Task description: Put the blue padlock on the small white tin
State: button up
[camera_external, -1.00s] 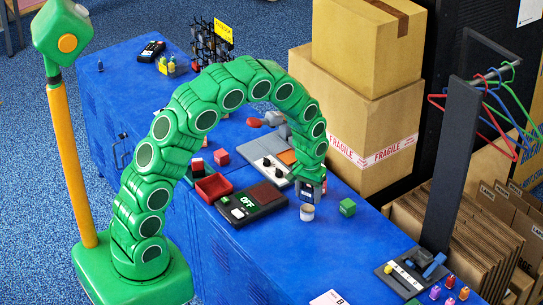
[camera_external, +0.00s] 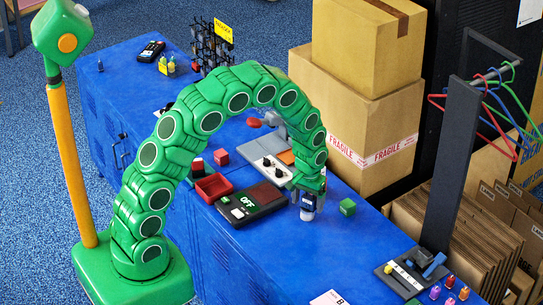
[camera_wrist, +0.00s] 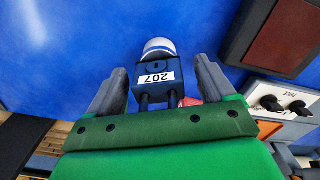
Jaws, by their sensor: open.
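The blue padlock (camera_wrist: 152,100), labelled 207, is between the fingers of my gripper (camera_wrist: 160,88) in the wrist view. The fingers are open, with a gap showing on the right side of the padlock. The small white tin (camera_wrist: 159,47) shows just beyond the padlock's body. In the external view my gripper (camera_external: 310,190) is low over the blue bench top, and the padlock (camera_external: 308,201) appears to rest on the white tin (camera_external: 307,214). The exact contact is partly hidden.
A dark device marked OFF (camera_external: 251,203) and a red tray (camera_external: 213,187) are left of the tin. A green cube (camera_external: 347,207) is close on the right. Stacked cartons (camera_external: 360,125) stand behind. The blue bench top (camera_external: 335,250) is clear in front.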

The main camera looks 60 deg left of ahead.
aim_at(308, 198)
jog(key=shift+r, duration=0.15)
notch_tip(308, 198, up, 12)
jog(key=s+r+m, duration=0.2)
jog(key=s+r, duration=1)
jog(key=s, duration=0.4)
jog(key=s+r+m+g, duration=0.1)
jog(key=s+r, duration=0.2)
jog(key=s, duration=1)
jog(key=s+r+m, duration=0.1)
jog(key=s+r, duration=0.2)
jog(key=s, duration=1)
jog(key=shift+d+m+g, duration=0.3)
jog(key=shift+g, duration=0.1)
